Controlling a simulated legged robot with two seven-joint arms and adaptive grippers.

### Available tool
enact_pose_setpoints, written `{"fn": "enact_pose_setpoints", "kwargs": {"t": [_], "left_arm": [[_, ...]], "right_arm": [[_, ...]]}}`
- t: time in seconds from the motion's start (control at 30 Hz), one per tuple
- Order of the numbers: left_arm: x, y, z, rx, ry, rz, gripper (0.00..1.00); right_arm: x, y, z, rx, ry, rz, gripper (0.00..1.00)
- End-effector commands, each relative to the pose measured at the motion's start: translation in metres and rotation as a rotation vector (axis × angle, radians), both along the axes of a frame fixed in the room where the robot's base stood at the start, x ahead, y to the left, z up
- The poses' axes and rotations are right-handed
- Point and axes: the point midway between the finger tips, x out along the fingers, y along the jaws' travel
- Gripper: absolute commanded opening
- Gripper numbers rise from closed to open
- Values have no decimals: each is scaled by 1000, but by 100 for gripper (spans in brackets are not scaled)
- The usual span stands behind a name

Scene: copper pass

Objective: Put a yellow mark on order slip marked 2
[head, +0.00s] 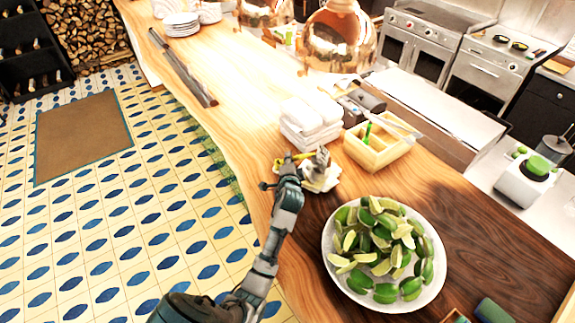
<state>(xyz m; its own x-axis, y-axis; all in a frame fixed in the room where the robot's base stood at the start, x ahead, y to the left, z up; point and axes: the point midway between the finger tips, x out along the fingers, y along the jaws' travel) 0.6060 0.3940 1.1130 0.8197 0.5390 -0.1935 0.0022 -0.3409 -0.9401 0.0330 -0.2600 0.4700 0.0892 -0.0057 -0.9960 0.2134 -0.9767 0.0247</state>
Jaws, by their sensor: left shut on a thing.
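My left gripper (300,163) is above the wooden counter, shut on a yellow marker (302,156) that lies roughly level across its fingers. A small white item (322,184) shows just beside and below the gripper; the arm partly hides it, and I cannot tell whether it is a slip or a dish. White paper (343,82) lies farther back beneath the copper lamps. No number is readable, so I cannot pick out the order slip marked 2. My right gripper is not in view.
A wooden box (363,157) with a green marker stands right of the gripper, beside folded white cloths (311,123). A plate of lime wedges (334,270) stands in front. Copper lamps (339,42) hang over the counter. A long dark bar (185,70) lies near the left edge.

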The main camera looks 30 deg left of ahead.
Motion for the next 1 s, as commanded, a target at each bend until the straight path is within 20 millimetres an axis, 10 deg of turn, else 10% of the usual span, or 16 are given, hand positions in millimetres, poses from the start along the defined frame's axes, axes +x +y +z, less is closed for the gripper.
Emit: {"fn": "enact_pose_setpoints", "kwargs": {"t": [0.37,1.0], "left_arm": [[1,-6,2,5,0,1,0],[9,-5,1,1,0,1,0]], "right_arm": [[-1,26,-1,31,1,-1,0],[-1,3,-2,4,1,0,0]]}}
